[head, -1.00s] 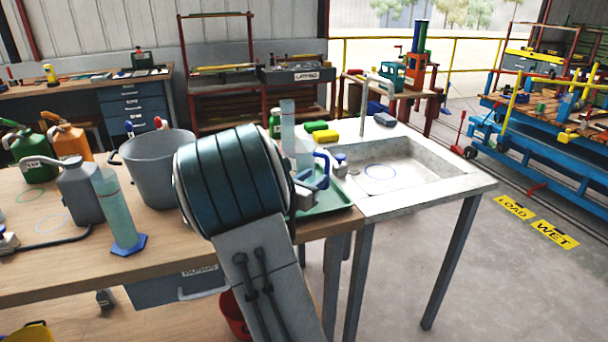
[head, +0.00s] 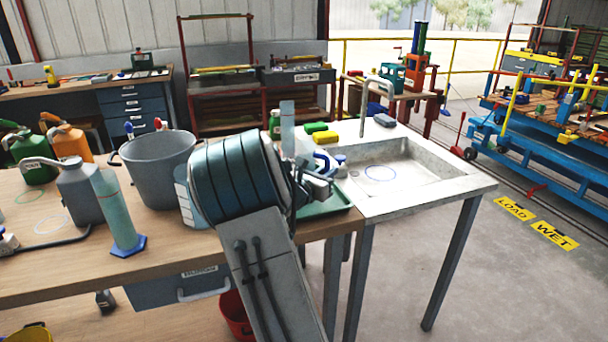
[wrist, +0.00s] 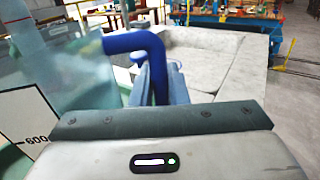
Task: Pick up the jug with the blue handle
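The clear jug with the blue handle stands on the green tray (head: 325,206), largely hidden behind my arm in the head view. Its blue handle (head: 326,160) shows just above my gripper (head: 318,183). In the wrist view the jug's see-through wall (wrist: 85,75) fills the left, with a white scale panel marked 600. Its thick blue handle (wrist: 130,41) bends over and down between the two fingers of my gripper (wrist: 158,88). One finger is on each side of the handle's upright part. I cannot tell whether they press on it.
A sink (head: 400,172) adjoins the tray on the right. A grey bucket (head: 157,170), a tall cylinder with a blue foot (head: 120,215) and a grey can (head: 80,195) stand left on the bench (head: 170,245). Green and yellow sponges (head: 322,134) lie behind.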

